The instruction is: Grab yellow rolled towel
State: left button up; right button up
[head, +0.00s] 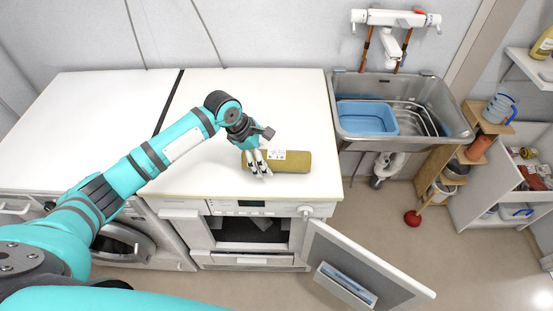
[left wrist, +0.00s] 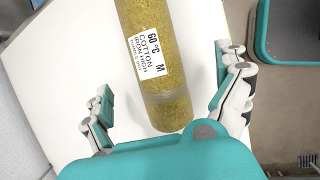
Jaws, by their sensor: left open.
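The yellow rolled towel (head: 288,162) lies on its side on the white top of the right-hand machine, near the front edge. It carries a white label with black print. My left gripper (head: 262,168) is over the towel's left part in the head view. In the left wrist view the towel (left wrist: 158,75) runs between the two spread fingers of my left gripper (left wrist: 162,98). Gaps show on both sides, so the fingers look apart from it. My right gripper is in neither view.
The front-loading machine's door (head: 370,262) hangs open below the counter. A steel sink (head: 437,112) with a blue basin (head: 367,119) stands to the right. Shelves with bottles are at the far right. The white top (head: 255,90) behind the towel is clear.

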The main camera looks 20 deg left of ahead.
aim_at(270, 155)
pick_arm(q)
jog(key=x, duration=0.2)
jog(key=p+x, duration=0.1)
jog(key=x, duration=0.2)
jog(key=shift+w+d+r, duration=0.15)
jog(key=shift+w+d, duration=0.05)
jog(key=c, duration=1.4)
jog(key=shift+r, duration=0.1)
